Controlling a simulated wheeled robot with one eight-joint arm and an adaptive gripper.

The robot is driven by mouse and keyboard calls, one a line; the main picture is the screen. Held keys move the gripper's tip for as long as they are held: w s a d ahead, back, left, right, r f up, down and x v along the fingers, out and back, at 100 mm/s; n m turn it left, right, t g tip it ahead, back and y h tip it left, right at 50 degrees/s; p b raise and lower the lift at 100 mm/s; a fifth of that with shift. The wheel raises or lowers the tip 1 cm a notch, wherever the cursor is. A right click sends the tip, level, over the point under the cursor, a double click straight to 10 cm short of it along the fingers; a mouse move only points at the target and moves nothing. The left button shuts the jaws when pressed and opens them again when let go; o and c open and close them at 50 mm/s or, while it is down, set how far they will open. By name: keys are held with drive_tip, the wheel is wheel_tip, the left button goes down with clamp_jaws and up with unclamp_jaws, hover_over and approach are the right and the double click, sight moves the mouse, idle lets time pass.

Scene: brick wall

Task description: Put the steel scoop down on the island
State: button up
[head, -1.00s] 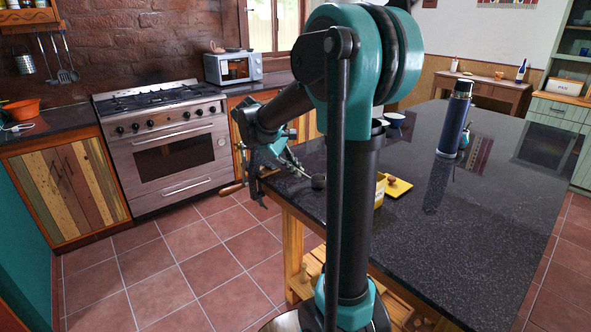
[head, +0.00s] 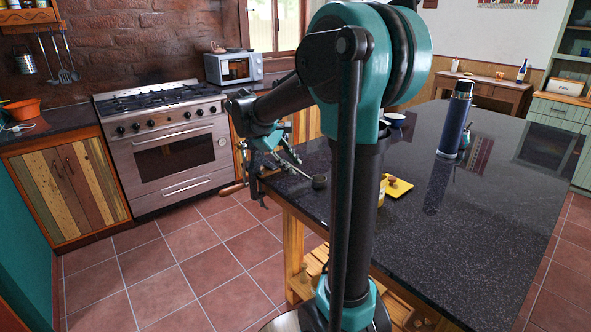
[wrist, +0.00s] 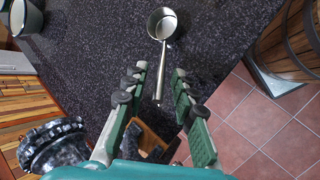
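The steel scoop (wrist: 162,27) lies on the dark speckled island top (wrist: 105,35), its round bowl away from me and its handle pointing back toward my gripper. In the head view the scoop (head: 319,182) is near the island's left corner. My gripper (wrist: 160,69) is open, with a finger on each side of the handle and a visible gap to both. The handle's near end reaches toward the island's edge. In the head view my gripper (head: 283,156) is at the island's left corner, and its fingers are small there.
A white cup (wrist: 26,17) shows at the wrist view's upper left. A wooden tub (wrist: 291,42) stands right, beyond the edge.

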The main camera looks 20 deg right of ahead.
drive_tip(key=v, duration=0.9)
drive_tip(key=shift+r, duration=0.1)
